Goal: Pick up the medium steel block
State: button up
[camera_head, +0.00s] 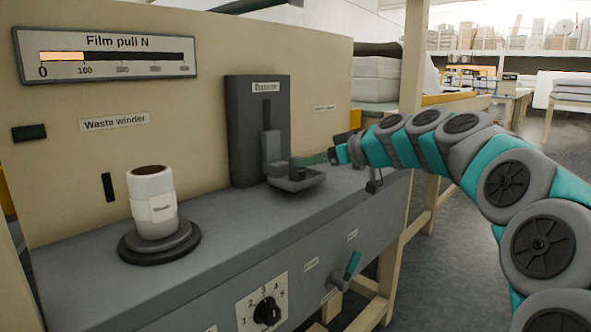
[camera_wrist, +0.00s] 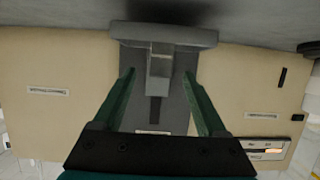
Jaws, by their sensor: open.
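A dark grey upright unit (camera_head: 243,130) with a slot and a label on top stands on the bench. A lighter grey stepped piece (camera_head: 273,148) sits at its slot, above a small grey tray (camera_head: 297,181). In the wrist view, the stepped piece (camera_wrist: 158,68) and tray (camera_wrist: 165,33) appear upside down. I cannot single out a medium steel block from these grey parts. My gripper (camera_head: 318,160) is at the tray from the right. In the wrist view its green fingers (camera_wrist: 159,78) are apart, one on each side of the stepped piece, with nothing visibly held.
A white roll (camera_head: 152,205) stands on a dark round base (camera_head: 160,242) at left. A beige panel (camera_head: 200,70) rises behind the grey bench (camera_head: 215,235). A black dial (camera_head: 267,311) and a teal lever (camera_head: 352,266) are on the front. Bare bench top lies between roll and tray.

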aim_at(297, 158)
jog(key=x, duration=0.5)
jog(key=shift+r+p, duration=0.25)
jog(key=shift+p, duration=0.05)
grip_shut()
dwell(1.0)
